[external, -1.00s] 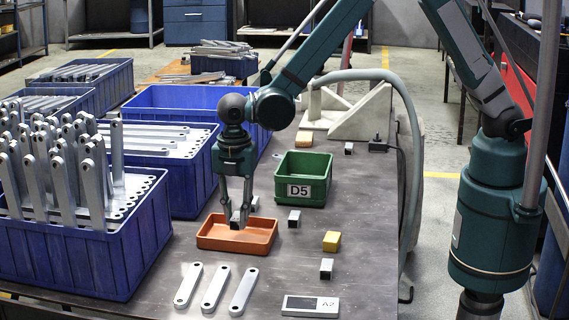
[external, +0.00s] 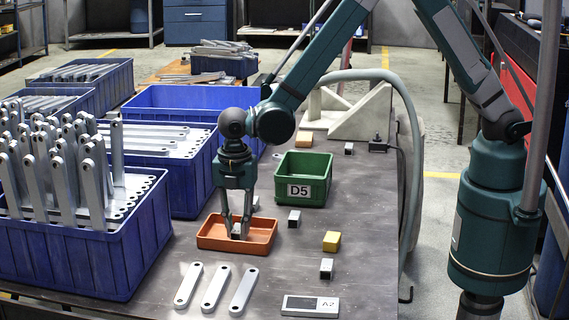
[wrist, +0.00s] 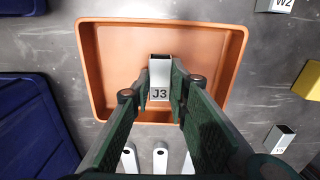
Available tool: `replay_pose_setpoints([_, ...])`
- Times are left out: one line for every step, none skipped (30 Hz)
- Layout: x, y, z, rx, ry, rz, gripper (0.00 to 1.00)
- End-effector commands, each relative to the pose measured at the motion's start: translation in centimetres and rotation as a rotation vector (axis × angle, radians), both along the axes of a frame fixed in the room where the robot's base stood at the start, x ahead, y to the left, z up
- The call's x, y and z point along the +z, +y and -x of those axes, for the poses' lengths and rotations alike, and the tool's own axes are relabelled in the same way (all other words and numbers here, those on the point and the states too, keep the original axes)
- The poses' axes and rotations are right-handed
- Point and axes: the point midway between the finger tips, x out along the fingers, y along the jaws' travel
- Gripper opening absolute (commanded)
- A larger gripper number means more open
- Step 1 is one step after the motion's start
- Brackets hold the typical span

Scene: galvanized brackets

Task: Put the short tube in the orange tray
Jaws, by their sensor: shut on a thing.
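The orange tray (external: 222,245) sits on the table, in front of the green bin; it also shows in the wrist view (wrist: 105,60). My gripper (external: 237,226) points down inside the tray's outline. It is shut on a short grey square tube (wrist: 158,71) labelled J3, which is upright between the fingertips in the wrist view. The tube (external: 236,235) is low inside the tray in the external view; I cannot tell whether it touches the floor. The rest of the tray looks empty.
A green bin (external: 307,192) marked D5 stands behind. Other short tubes (external: 294,218) (external: 326,268) and a yellow block (external: 332,241) lie to the right. Flat brackets (external: 214,289) and a sign (external: 311,306) lie in front. Blue crates (external: 120,250) of metal parts stand left.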

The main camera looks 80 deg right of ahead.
Motion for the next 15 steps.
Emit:
replay_pose_setpoints([0.01,0.00,-0.01,0.000,0.000,0.000,0.05])
replay_pose_setpoints([-0.01,0.00,-0.01,0.000,0.000,0.000,0.05])
replay_pose_setpoints([-0.08,0.00,0.00,0.000,0.000,0.000,0.05])
replay_pose_setpoints([-0.15,0.00,-0.01,0.000,0.000,0.000,0.05])
replay_pose_setpoints([-0.23,0.01,-0.01,0.000,0.000,0.000,0.05])
replay_pose_setpoints([-0.33,0.01,-0.01,0.000,0.000,0.000,0.05])
replay_pose_setpoints([-0.40,0.01,-0.01,0.000,0.000,0.000,0.05])
replay_pose_setpoints([-0.32,0.01,-0.01,0.000,0.000,0.000,0.22])
replay_pose_setpoints([-0.30,0.01,-0.01,0.000,0.000,0.000,0.27])
replay_pose_setpoints([-0.29,0.01,-0.01,0.000,0.000,0.000,0.31])
replay_pose_setpoints([-0.29,0.01,-0.01,0.000,0.000,0.000,0.33])
replay_pose_setpoints([-0.28,0.01,-0.01,0.000,0.000,0.000,0.33])
replay_pose_setpoints([-0.28,0.01,-0.01,0.000,0.000,0.000,0.33])
replay_pose_setpoints([-0.28,0.00,-0.01,0.000,0.000,0.000,0.33])
replay_pose_setpoints([-0.28,0.00,-0.01,0.000,0.000,0.000,0.33])
